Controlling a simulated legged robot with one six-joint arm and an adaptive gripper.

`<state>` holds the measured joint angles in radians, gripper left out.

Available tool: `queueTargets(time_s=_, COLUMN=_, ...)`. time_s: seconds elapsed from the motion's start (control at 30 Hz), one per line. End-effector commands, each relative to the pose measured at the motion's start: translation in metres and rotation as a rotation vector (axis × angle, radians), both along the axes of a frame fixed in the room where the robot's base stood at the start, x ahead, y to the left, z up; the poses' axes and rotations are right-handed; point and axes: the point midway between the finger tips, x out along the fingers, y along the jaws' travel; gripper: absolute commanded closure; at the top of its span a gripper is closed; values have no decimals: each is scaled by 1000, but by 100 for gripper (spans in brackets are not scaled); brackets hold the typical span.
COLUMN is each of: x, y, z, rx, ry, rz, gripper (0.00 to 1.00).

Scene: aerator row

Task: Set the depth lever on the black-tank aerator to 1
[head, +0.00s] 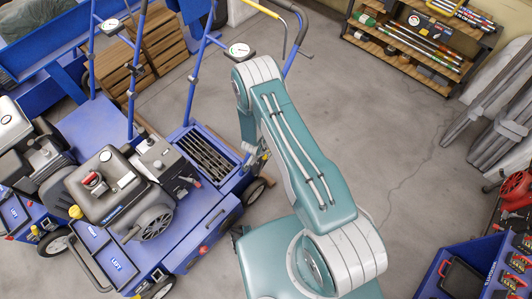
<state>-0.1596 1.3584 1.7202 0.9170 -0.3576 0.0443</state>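The black-tank aerator (150,252) stands at left centre, a blue machine with a black engine tank (95,205) topped by a red-marked cap. Its blue handle frame rises toward the top. A round white-faced dial (239,51) with a green mark sits on the handle, beside my arm's elbow. I cannot make out the depth lever or its setting. My teal and white arm rises from the lower right to the elbow, and its forearm drops behind the upper link near the aerator's right side.
A second blue aerator with a pale tank (12,122) stands close at the left. A wooden crate (150,45) is behind. A shelf rack (413,45) is at top right, a blue bin (450,258) at lower right. The grey floor between is clear.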

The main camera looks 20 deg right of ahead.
Motion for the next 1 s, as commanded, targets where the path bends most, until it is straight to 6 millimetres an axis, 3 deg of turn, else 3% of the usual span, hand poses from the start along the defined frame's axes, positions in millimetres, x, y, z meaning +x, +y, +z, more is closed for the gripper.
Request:
queueTargets(time_s=0.6, x=28, y=-21, z=-84, rx=1, ry=0, rz=-1, gripper=32)
queueTargets(time_s=1.0, x=34, y=-24, z=-97, rx=1, ry=-1, rz=0, gripper=32)
